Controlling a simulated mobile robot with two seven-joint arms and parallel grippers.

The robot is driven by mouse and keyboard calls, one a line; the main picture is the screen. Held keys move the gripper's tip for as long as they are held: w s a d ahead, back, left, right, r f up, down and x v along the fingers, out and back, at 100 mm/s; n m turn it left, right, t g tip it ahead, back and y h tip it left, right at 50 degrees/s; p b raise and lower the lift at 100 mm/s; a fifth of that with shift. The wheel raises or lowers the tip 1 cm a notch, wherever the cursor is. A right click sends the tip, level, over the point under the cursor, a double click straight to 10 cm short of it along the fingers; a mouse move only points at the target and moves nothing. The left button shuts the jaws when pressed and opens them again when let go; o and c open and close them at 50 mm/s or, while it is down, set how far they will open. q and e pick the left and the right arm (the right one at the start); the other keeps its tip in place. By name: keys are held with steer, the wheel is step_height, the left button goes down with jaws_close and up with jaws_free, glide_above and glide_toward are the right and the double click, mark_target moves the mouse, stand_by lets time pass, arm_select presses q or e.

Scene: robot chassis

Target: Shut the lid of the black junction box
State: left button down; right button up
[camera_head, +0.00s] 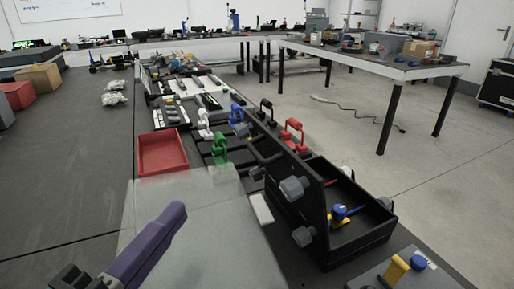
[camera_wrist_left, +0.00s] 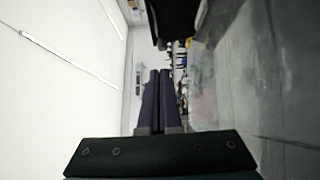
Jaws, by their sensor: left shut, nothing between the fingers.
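The black junction box (camera_head: 375,234) is on the dark bench at the right in the head view. Its lid (camera_head: 312,197) stands up steeply along the box's left side, so the box is open. Grey round knobs (camera_head: 293,188) stick out from the lid's left face. My left gripper (camera_head: 178,213) has purple fingers, which are shut and empty. It is at the lower left, clearly apart from the lid. The shut fingers also show in the left wrist view (camera_wrist_left: 160,76). My right gripper is not in view.
Inside the box lies a blue and yellow part (camera_head: 339,212). A red tray (camera_head: 162,152), a green clamp-like part (camera_head: 220,150) and a red one (camera_head: 294,133) are behind. A translucent sheet (camera_head: 185,208) and a small white block (camera_head: 261,208) lie between gripper and lid.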

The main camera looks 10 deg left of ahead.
arm_select(q)
glide_toward(249, 149)
steer(key=w+a, duration=0.2)
steer(key=w, duration=0.1)
steer(key=shift+w+b, duration=0.1)
steer(key=shift+b, duration=0.25)
steer(key=w+d, duration=0.2)
steer(key=d, duration=0.1)
steer(key=shift+w+d+r, duration=0.1)
steer(key=shift+w+d, duration=0.05)
steer(key=shift+d, duration=0.15)
steer(key=shift+r, duration=0.1)
